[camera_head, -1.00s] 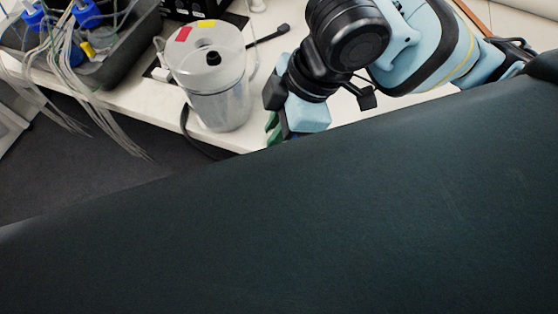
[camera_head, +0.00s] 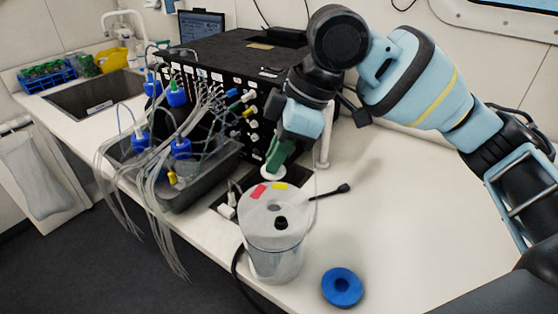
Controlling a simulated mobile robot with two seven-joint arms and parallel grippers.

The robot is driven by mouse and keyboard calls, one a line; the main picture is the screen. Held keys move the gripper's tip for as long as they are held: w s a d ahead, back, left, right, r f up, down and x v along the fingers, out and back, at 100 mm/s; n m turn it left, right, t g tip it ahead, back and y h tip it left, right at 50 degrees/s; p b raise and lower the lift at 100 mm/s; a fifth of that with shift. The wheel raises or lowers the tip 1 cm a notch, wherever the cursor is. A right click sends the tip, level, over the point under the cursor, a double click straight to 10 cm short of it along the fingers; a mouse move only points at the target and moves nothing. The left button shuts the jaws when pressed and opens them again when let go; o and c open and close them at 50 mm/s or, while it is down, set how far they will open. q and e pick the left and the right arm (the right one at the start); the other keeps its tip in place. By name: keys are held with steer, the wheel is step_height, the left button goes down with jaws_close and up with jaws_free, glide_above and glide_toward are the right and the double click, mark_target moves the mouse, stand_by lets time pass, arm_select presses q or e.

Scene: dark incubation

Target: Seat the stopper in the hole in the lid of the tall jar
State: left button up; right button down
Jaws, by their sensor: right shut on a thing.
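The tall jar (camera_head: 273,262) is clear and stands near the front edge of the white bench. Its pale lid (camera_head: 262,207) carries a red and a yellow label and has a dark round hole (camera_head: 281,223). My right gripper (camera_head: 275,164) is above and behind the jar, pointing down, with green finger parts showing. It is shut on a small pale round piece (camera_head: 273,173), which seems to be the stopper. The piece is apart from the hole, to its upper left in the picture. Its lower end and its tilt are hard to make out. My left gripper is not in view.
A blue ring (camera_head: 342,287) lies on the bench right of the jar. A black probe (camera_head: 330,192) reaches out beside the lid. A dark tub (camera_head: 190,187) with blue-capped bottles and loose tubes stands left, before a black instrument (camera_head: 215,50). The bench's right side is clear.

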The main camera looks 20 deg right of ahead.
mark_target(282, 169)
steer(key=shift+f, duration=2.1)
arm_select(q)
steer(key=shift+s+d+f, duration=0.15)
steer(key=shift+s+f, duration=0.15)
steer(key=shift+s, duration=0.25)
arm_select(e)
steer(key=shift+f, duration=0.5)
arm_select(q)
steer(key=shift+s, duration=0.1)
arm_select(e)
steer(key=shift+f, duration=1.4)
steer(key=c, duration=1.3)
jaws_free()
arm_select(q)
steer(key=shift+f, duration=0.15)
arm_select(e)
steer(key=v, duration=0.7)
steer(key=shift+s+d+r, duration=0.1)
steer(key=shift+d+r, duration=0.05)
steer(key=shift+r, duration=0.2)
